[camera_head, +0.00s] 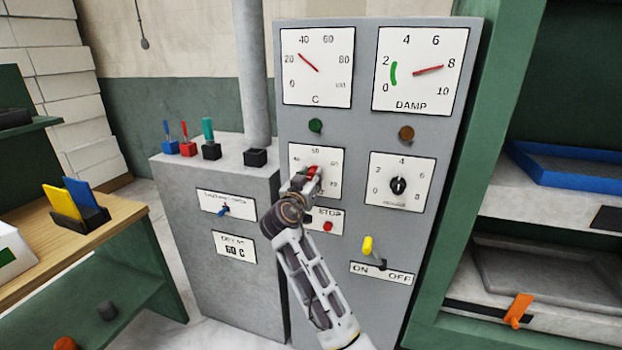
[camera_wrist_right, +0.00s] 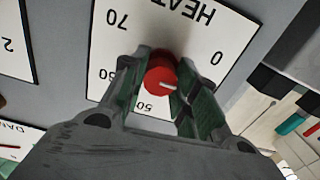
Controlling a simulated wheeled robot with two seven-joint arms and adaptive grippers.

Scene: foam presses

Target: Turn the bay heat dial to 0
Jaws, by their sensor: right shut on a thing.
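The bay heat dial is a red knob (camera_head: 313,171) on a white HEAT plate (camera_head: 298,154) in the grey panel. In the right wrist view the red knob (camera_wrist_right: 158,80) sits between my fingers, and the plate (camera_wrist_right: 190,30) appears upside down. The knob's pale pointer line points right in that view, between the 50 and 0 marks, towards a part of the scale hidden by a finger. My right gripper (camera_head: 305,181) is shut on the knob, a finger on each side (camera_wrist_right: 168,85). My left gripper is out of view.
A DAMP gauge (camera_head: 437,70) and a C gauge (camera_head: 332,50) are above. A second black dial (camera_head: 398,187) is at right. A shelf unit (camera_head: 485,150) stands at far right.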

